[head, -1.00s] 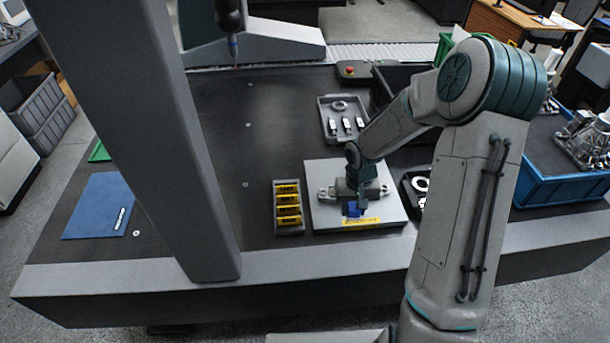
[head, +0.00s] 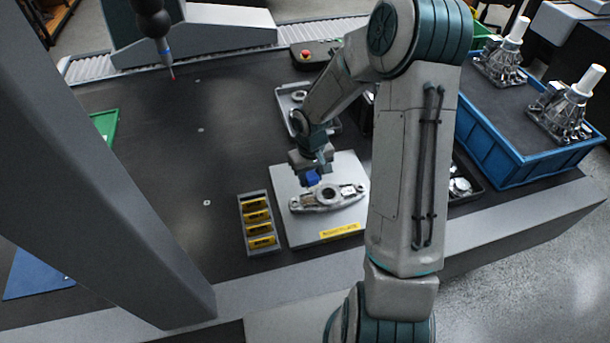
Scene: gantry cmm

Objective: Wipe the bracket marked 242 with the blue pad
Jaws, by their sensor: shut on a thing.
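My gripper (head: 313,170) is shut on the blue pad (head: 312,178), which hangs just below the fingers. The pad is above and behind the left half of a grey metal bracket (head: 322,203); whether they touch I cannot tell. The bracket is a flat casting with a round ring in the middle and a lug at each end. It lies on a light grey plate (head: 300,233) with a yellow label (head: 340,231) at its front edge. A small pale mark shows on the bracket's right part, but I cannot read a number.
A tray of yellow blocks (head: 257,222) stands left of the plate. A grey column (head: 110,190) rises at left, and a probe (head: 168,60) hangs at the back. A blue crate (head: 510,170) with castings is at right. The dark table between column and tray is clear.

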